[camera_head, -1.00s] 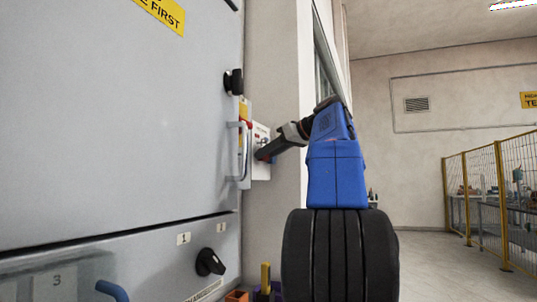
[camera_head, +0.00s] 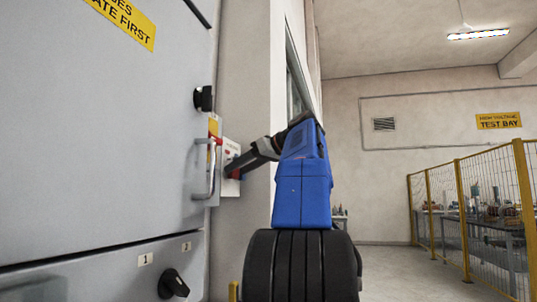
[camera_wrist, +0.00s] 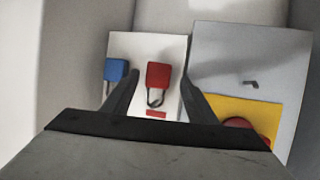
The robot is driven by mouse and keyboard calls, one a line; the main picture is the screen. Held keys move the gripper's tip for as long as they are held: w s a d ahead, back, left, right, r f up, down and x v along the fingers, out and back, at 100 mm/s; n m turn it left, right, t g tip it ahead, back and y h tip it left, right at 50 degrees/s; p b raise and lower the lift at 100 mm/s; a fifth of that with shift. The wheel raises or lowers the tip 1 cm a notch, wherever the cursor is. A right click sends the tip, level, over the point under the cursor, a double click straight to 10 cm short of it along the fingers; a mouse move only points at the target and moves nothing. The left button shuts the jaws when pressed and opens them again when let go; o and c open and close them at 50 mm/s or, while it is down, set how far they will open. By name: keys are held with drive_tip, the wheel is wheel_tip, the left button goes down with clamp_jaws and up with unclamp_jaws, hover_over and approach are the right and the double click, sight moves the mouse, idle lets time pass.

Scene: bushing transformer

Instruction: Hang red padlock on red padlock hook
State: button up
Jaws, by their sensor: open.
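The red padlock (camera_wrist: 158,76) is on a white board (camera_wrist: 120,43) in the wrist view, with its dark shackle toward the picture bottom. My gripper (camera_wrist: 163,74) is open, with one dark finger on each side of the padlock. I cannot tell whether they touch it. In the head view my gripper (camera_head: 232,168) reaches to the white board (camera_head: 231,152) beside the cabinet, partly hiding it. A small dark hook-like piece (camera_wrist: 252,84) sticks out of the grey panel right of the board. I cannot tell if it is the red padlock hook.
A blue padlock (camera_wrist: 115,70) is just left of the red one. A yellow plate (camera_wrist: 285,112) with a red knob (camera_wrist: 240,127) is at lower right in the wrist view. The grey cabinet (camera_head: 90,150) has a protruding handle (camera_head: 211,170). A yellow-posted fence (camera_head: 461,215) stands right.

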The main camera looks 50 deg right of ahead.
drive_tip(key=v, duration=1.5)
drive_tip(key=shift+s+d, duration=0.4)
